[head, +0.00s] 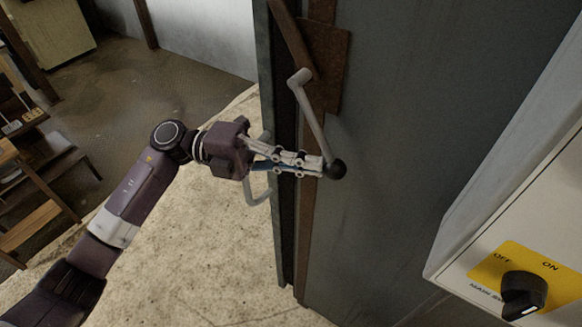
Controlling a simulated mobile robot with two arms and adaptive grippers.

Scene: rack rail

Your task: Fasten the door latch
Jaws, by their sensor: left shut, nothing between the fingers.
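The door latch has a pale bent handle (311,115) with a black ball knob (335,169) at its lower end. It hangs down and slightly right from a rusty plate (325,62) on the grey door (405,110). My left gripper (318,166) is shut, its fingertips beside the knob at its left; I cannot tell whether they touch it. A pale U-shaped door pull (259,198) shows behind and below my gripper, partly hidden by it. My right gripper is not in view.
A white control box (540,210) with a yellow plate and black ON/OFF switch (523,293) stands at the lower right. Wooden steps or shelving (35,205) are at the far left. Open floor (190,260) lies below my left arm.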

